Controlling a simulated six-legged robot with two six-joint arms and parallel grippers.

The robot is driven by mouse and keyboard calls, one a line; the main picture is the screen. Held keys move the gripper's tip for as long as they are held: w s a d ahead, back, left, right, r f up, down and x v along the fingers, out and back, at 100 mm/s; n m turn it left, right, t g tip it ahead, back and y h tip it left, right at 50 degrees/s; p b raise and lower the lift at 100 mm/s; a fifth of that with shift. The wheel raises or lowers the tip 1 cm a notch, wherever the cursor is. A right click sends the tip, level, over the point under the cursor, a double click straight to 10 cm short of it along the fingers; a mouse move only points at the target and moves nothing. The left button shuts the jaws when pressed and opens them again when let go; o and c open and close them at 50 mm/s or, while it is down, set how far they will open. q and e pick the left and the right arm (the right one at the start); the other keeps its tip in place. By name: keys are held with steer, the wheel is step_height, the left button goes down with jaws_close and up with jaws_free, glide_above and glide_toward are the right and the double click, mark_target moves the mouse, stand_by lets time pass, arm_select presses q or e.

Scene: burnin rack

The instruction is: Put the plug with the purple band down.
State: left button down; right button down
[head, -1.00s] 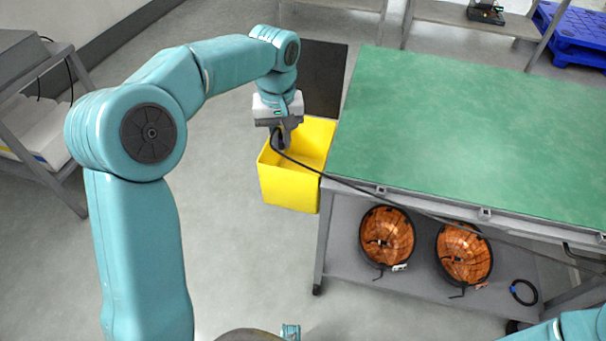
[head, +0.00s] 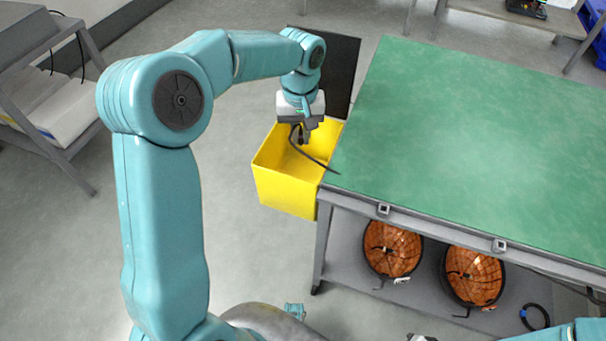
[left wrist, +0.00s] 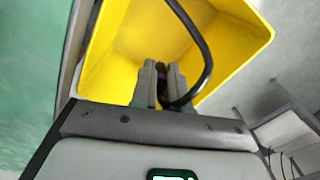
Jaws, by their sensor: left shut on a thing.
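My left gripper (head: 304,137) is over the yellow bin (head: 285,190) at the left end of the green-topped bench. It is shut on the plug with the purple band (left wrist: 162,75). In the left wrist view a bit of purple shows between the two fingers; most of the plug is hidden by them. A black cable (left wrist: 205,50) loops from the plug. In the head view the cable's visible part ends near the bench's front left corner. A small pale and dark part at the bottom edge may be my right gripper; its jaws cannot be made out.
The green bench top (head: 470,140) is clear in view. Two round copper-coloured items (head: 392,250) and a black cable coil (head: 535,317) lie on its lower shelf. A dark mat (head: 335,70) lies behind the bin. A grey rack (head: 50,120) stands at the left.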

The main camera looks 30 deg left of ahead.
arm_select(q)
steer(key=f+b, duration=0.1)
steer(key=f, duration=0.9)
steer(key=shift+s+f+b, duration=0.2)
steer(key=shift+b, duration=0.1)
step_height(320, 180, down, 4)
steer(key=shift+f+b, duration=0.1)
steer(key=shift+b, duration=0.3)
steer(key=c, duration=1.5)
jaws_free()
steer(key=shift+c, duration=0.2)
steer(key=o, duration=0.4)
